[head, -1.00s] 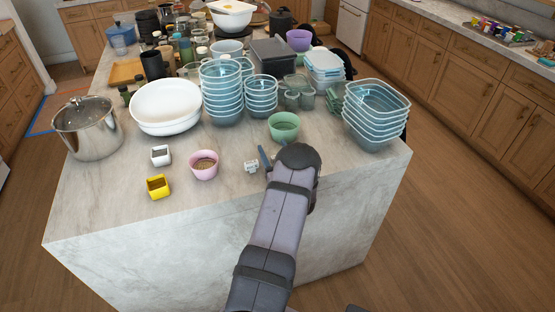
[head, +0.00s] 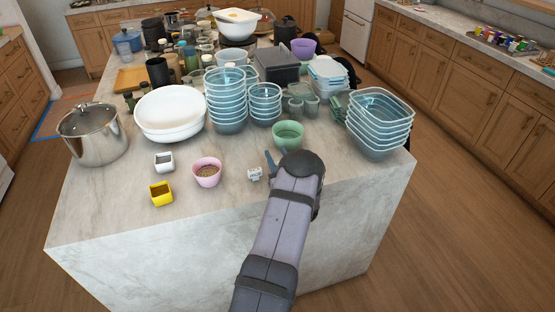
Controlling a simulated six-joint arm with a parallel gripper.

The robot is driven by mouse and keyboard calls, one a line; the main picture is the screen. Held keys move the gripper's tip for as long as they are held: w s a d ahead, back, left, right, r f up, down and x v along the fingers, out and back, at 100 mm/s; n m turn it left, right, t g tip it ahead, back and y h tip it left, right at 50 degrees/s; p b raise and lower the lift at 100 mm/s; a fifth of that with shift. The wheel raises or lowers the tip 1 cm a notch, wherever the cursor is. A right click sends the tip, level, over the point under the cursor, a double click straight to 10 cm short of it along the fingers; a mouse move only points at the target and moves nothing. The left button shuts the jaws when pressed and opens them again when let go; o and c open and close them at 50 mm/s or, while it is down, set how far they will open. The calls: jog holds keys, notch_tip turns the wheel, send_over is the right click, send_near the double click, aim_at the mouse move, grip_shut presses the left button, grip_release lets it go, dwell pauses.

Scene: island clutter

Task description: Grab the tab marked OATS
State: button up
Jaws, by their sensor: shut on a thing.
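My gripper (head: 270,162) is near the island's front edge, mostly hidden behind my own arm; one dark blue-grey finger shows at its left side. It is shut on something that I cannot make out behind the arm. A small white piece with dark marks (head: 254,174) is just left of the finger, on the countertop. I cannot read its marks, and I cannot tell whether the finger touches it. No lettering reading OATS is legible in the head view.
On the marble island (head: 120,215), a pink bowl (head: 207,173), a yellow cup (head: 161,193) and a white cup (head: 164,161) stand left of my gripper. A green bowl (head: 288,135) stands behind it. Stacked blue containers (head: 380,125) stand right. The front left countertop is clear.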

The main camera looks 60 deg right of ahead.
notch_tip(320, 180, up, 9)
jog(key=b, duration=0.2)
jog(key=shift+r+b, duration=0.15)
jog(key=shift+b, duration=0.15)
